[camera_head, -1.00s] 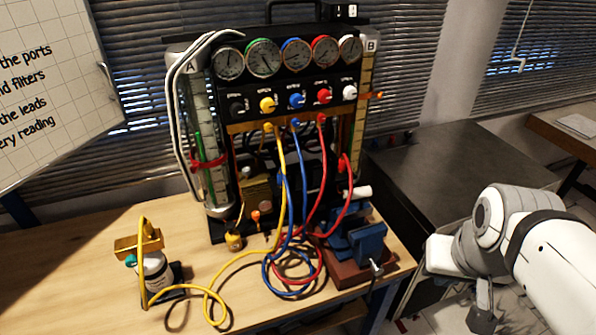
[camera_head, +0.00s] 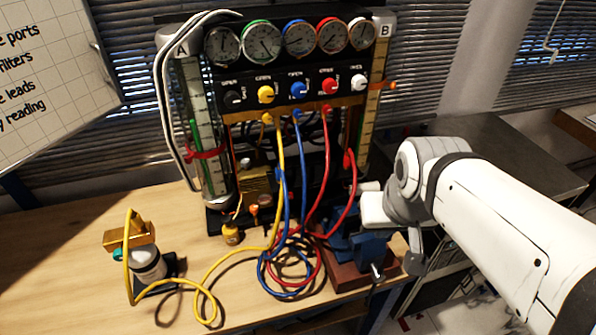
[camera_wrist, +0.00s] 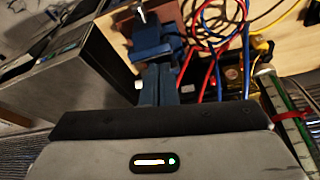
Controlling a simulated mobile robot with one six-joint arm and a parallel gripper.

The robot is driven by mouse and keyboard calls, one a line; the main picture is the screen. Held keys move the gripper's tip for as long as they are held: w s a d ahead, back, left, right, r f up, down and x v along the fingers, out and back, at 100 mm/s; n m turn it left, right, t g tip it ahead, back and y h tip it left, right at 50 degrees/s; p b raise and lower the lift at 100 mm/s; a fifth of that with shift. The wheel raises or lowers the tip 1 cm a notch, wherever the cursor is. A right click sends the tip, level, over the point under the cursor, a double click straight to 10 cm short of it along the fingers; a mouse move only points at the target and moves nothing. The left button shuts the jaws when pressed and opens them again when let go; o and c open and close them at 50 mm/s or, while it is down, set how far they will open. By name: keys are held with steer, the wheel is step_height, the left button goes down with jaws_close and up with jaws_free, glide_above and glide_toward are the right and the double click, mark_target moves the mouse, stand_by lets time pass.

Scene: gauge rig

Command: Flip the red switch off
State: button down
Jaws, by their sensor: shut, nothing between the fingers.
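The red switch (camera_head: 328,86) is a round red knob with a pale pointer, on the black panel (camera_head: 313,98) below the row of gauges. It sits between the blue knob (camera_head: 298,90) and the white knob (camera_head: 359,83). In the head view, my wrist is to the right of the rig, below and apart from the red knob. In the wrist view, my gripper's grey body (camera_wrist: 160,150) fills the bottom edge. My gripper is shut and empty; its fingertips are not clearly visible. The red knob is not visible in the wrist view.
A blue vise (camera_head: 368,248) on a red-brown base stands close to my wrist; it also shows in the wrist view (camera_wrist: 153,45). Yellow, blue and red leads (camera_head: 285,270) loop below the panel. A small bottle (camera_head: 149,264) stands at the left. The table's front left is mostly clear.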

steer(key=w+a+f+n+t+y+b, duration=0.3)
steer(key=w+a+f+t+b, duration=0.3)
steer(key=w+a+f+b, duration=0.6)
steer(key=b+x, duration=0.2)
steer(key=x, duration=0.1)
steer(key=shift+w+f+b, duration=0.15)
steer(key=shift+w+b, duration=0.15)
steer(key=shift+b, duration=0.1)
glide_toward(289, 194)
steer(key=w+f, duration=0.4)
steer(key=f, duration=0.1)
steer(key=shift+w+a+f+t, duration=0.25)
steer(key=shift+a+f+t, duration=0.05)
steer(key=shift+a+f, duration=0.1)
